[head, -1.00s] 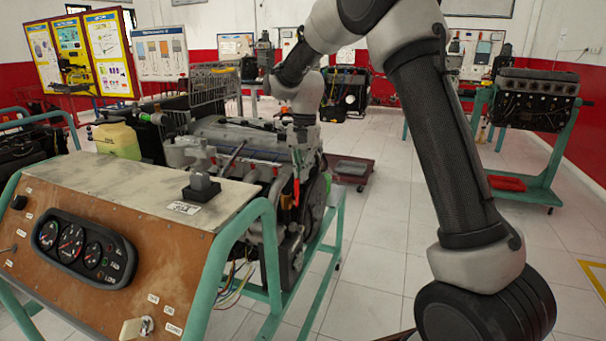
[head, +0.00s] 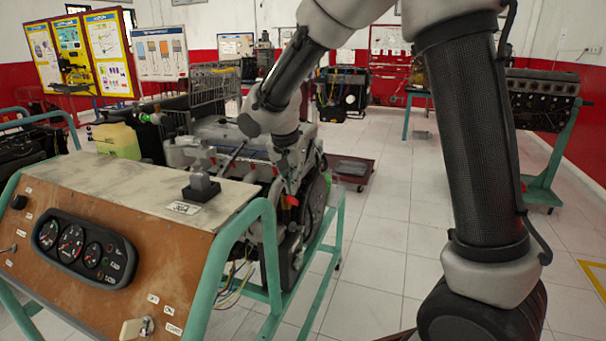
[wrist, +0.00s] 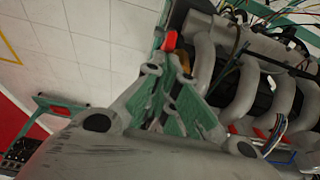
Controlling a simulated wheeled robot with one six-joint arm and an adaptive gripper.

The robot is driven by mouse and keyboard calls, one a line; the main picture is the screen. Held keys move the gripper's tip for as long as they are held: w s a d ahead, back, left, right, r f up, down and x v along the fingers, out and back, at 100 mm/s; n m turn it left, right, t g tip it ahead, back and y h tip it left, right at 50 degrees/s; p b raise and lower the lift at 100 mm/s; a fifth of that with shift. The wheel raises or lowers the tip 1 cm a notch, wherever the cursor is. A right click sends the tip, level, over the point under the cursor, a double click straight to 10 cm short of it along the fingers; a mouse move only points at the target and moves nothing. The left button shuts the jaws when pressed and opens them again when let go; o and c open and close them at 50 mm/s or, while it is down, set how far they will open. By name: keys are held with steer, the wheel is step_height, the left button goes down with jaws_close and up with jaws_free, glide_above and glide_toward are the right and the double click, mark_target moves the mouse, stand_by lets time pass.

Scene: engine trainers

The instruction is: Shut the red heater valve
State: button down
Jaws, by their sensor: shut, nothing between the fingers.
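The red heater valve (head: 291,200) shows as a small red piece on the near right side of the engine. In the wrist view its red part (wrist: 171,41) lies just beyond the fingertips. My gripper (head: 289,188) points down at it from above, with its fingers together and empty. In the wrist view the fingertips of my gripper (wrist: 172,62) are right beside the red part; I cannot tell whether they touch it. The rest of the valve is hidden behind the fingers, so its handle angle is unclear.
The engine (head: 225,135) sits on a green stand (head: 333,245). Its grey intake pipes (wrist: 245,75) and loose wires lie close to the fingers. A control panel with gauges (head: 85,248) stands in front at left. Tiled floor at right is open.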

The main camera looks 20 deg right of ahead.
steer(key=shift+s+a+f, duration=0.65)
steer(key=shift+s+a, duration=0.05)
steer(key=shift+s, duration=0.25)
steer(key=shift+r, duration=0.15)
steer(key=shift+r, duration=0.7)
